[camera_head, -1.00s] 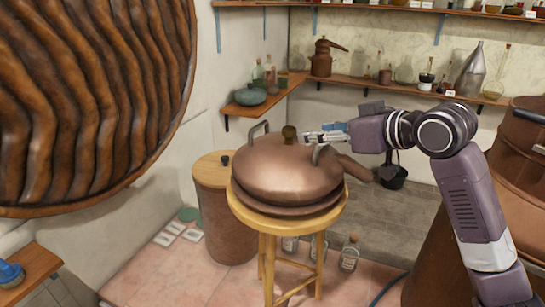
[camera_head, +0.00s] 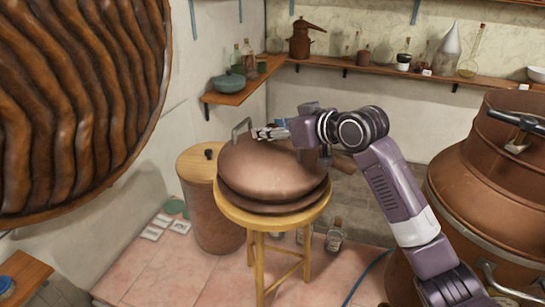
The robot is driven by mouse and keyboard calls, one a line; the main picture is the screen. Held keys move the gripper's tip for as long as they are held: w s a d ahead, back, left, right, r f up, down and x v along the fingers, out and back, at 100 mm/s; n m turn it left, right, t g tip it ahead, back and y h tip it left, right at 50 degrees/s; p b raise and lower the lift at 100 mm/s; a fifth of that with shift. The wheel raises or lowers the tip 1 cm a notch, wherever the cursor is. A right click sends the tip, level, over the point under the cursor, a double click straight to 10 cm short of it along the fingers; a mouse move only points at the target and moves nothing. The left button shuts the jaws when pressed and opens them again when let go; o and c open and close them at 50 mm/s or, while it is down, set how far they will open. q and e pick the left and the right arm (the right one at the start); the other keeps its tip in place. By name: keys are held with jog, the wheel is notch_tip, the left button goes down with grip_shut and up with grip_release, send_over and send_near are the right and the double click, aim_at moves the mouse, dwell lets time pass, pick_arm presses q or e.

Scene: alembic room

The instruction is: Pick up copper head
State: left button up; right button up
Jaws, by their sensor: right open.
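The copper head (camera_head: 262,171) is a domed copper lid with a wide rim, resting on a round wooden stool (camera_head: 248,222) in the middle of the camera_head view. An upright loop handle (camera_head: 241,129) stands on its left side. My right arm comes in from the right. My right gripper (camera_head: 258,132) is open at the top of the dome, with its fingertips close to the left handle. I cannot tell whether they touch it. The gripper and arm hide the top of the dome and part of its right side. My left gripper is not in view.
A large copper still (camera_head: 480,205) stands at the right. A barrel with a wooden lid (camera_head: 194,165) stands behind the stool at left. A big ribbed brown round object (camera_head: 75,100) fills the upper left. Wall shelves (camera_head: 420,71) hold bottles. Pink floor tiles (camera_head: 195,262) are clear at front left.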

jog(key=shift+s+d, duration=0.1)
jog(key=shift+d, duration=0.05)
jog(key=shift+c, duration=0.9)
grip_shut()
jog(key=shift+r, duration=0.35)
